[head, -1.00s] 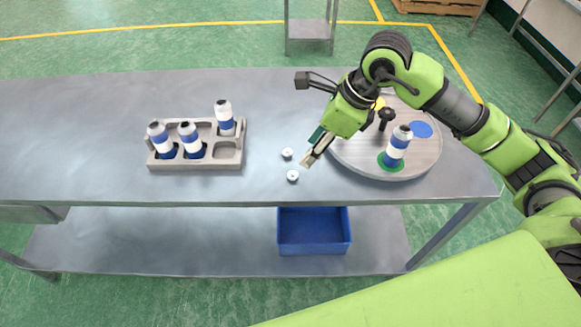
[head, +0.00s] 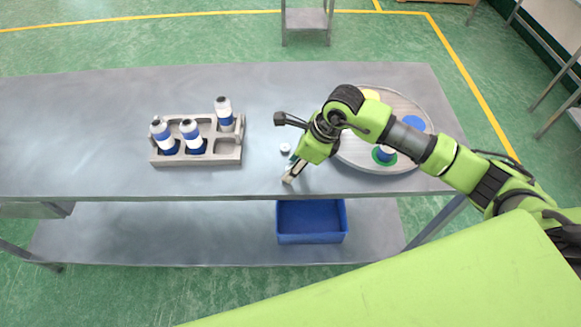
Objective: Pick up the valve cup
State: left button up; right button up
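A small white valve cup (head: 285,149) lies on the grey table between the can tray and the round turntable. A second cup lay nearer the front edge; it is now hidden at my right gripper's fingers, and I cannot tell whether they touch it. My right gripper (head: 288,179) points down at the table there, just in front of the visible cup. Its finger gap is too small to make out, so I cannot tell whether it is open or shut. My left gripper is not in view.
A grey tray (head: 198,162) with three blue-and-white cans stands on the left. The round turntable (head: 400,102) on the right carries a can (head: 386,153) on its green spot, partly hidden by my arm. A blue bin (head: 311,222) sits on the lower shelf. The table's left is clear.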

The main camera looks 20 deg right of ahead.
jog(key=c, duration=0.7)
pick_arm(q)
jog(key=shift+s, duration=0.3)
pick_arm(e)
jog(key=shift+c, duration=0.4)
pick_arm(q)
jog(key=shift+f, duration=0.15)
pick_arm(e)
jog(key=shift+r, duration=0.15)
